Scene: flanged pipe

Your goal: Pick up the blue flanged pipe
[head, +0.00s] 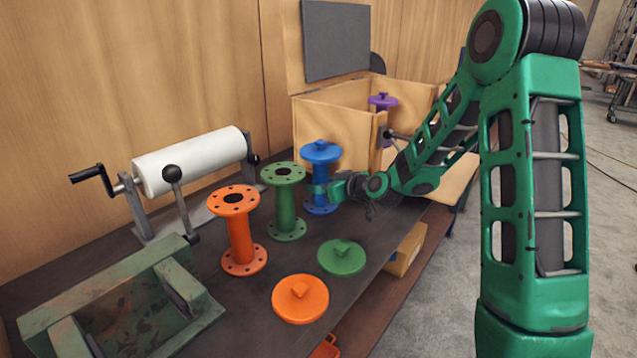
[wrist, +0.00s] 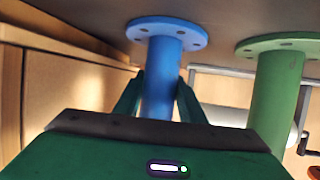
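The blue flanged pipe (head: 323,170) stands upright on the dark bench, with a blue lid (head: 321,151) on its top flange. My gripper (head: 318,189) reaches it from the right, at about the middle of its height. In the wrist view, which is upside down, the blue pipe (wrist: 163,55) lies between the two green fingers (wrist: 160,92), one on each side. No clear gap shows between the fingers and the pipe, but whether they press on it cannot be told. Its base flange looks to rest on the bench.
A green flanged pipe (head: 285,200) stands close on the left, an orange one (head: 239,230) beyond it. Green (head: 341,257) and orange (head: 300,299) lids lie in front. A wooden box (head: 345,112) holding a purple-lidded item (head: 383,101) stands close behind. A paper roll (head: 190,160) is at left.

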